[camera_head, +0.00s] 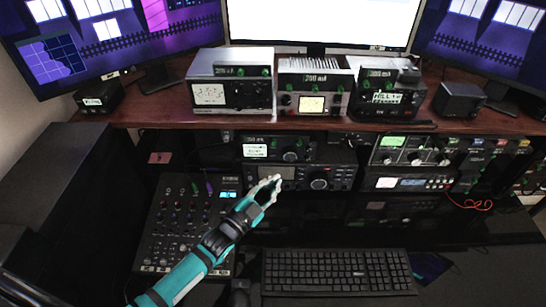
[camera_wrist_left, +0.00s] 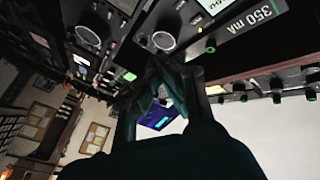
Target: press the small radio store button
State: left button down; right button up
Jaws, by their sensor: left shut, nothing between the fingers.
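My left gripper (camera_head: 268,187) reaches up from the lower left in the head view, its fingers shut and empty. Its fingertips are in front of the left part of a wide black radio (camera_head: 318,171) with a lit display and a large knob. A smaller radio (camera_head: 298,155) with a white display sits directly above it. I cannot make out a store button on either front. In the left wrist view the dark fingers (camera_wrist_left: 158,92) are close to a tilted radio front with a round knob (camera_wrist_left: 163,40). I cannot tell whether the fingertips touch anything.
A keyboard (camera_head: 336,272) lies at the front, and a mixer panel (camera_head: 172,225) stands left of the gripper. More radio units (camera_head: 410,150) stand to the right, with a red cable (camera_head: 472,204). The wooden shelf (camera_head: 170,110) above carries several meters.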

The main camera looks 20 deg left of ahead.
aim_at(273, 155)
pick_arm(q)
jog(key=w+b, duration=0.1)
jog(key=w, duration=0.1)
jog(key=w+a+b, duration=0.1)
jog(key=w, duration=0.2)
jog(key=shift+a+f, duration=0.15)
jog(key=shift+a, duration=0.05)
jog(key=shift+w+a+b, duration=0.3)
jog(key=shift+w+b, duration=0.3)
jog(key=shift+w, duration=0.3)
pick_arm(e)
jog(key=f, duration=0.3)
jog(key=shift+w+d+f, duration=0.25)
jog(key=shift+w+f, duration=0.05)
jog(key=shift+w, duration=0.05)
jog(key=shift+a, duration=0.2)
pick_arm(q)
jog(key=shift+w, duration=0.15)
pick_arm(e)
jog(key=shift+f, duration=0.1)
pick_arm(q)
jog(key=shift+w+a, duration=0.1)
jog(key=shift+w, duration=0.15)
